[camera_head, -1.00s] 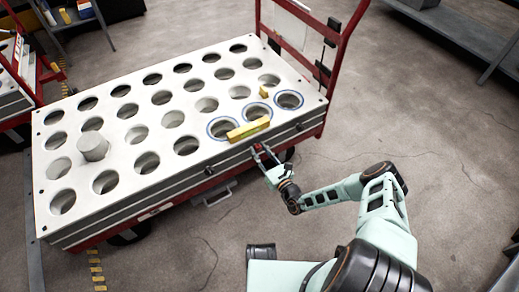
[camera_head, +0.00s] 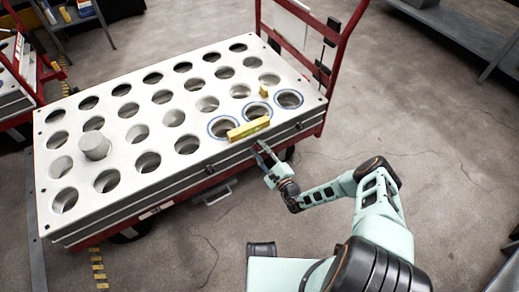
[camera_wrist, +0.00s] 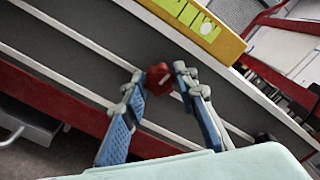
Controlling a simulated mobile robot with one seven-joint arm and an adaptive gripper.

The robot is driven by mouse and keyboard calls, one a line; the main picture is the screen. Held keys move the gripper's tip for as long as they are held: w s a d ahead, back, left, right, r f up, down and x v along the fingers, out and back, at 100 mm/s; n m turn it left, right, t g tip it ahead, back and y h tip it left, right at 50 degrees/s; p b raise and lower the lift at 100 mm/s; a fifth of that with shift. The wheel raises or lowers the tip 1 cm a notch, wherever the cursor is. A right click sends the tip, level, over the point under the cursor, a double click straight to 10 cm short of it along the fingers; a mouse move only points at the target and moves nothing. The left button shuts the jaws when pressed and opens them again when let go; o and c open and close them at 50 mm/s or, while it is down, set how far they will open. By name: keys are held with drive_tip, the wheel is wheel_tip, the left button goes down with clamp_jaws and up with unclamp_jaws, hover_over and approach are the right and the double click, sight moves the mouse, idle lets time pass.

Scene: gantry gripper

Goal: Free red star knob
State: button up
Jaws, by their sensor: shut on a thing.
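The red star knob (camera_wrist: 158,78) shows in the wrist view, against the long side of the white slab with round holes (camera_head: 110,150). The fingertips of my gripper (camera_wrist: 161,82) are on either side of it, and my gripper is shut on the knob. In the head view my gripper (camera_head: 262,152) is at the slab's near long side, toward its right end. The knob cannot be made out there, as the fingers cover it.
A yellow spirit level (camera_head: 248,129) lies on the slab's near edge, just above my gripper. Dark knobs (camera_head: 209,169) (camera_head: 299,126) sit on the same side face. The red cart handle (camera_head: 335,60) rises at the right. Open floor lies in front.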

drive_tip(key=shift+n, duration=0.6)
drive_tip(key=o, duration=1.1)
drive_tip(key=shift+o, duration=0.2)
wheel_tip(320, 180, up, 9)
drive_tip(key=shift+w+d+f, duration=0.1)
drive_tip(key=shift+r, duration=0.65)
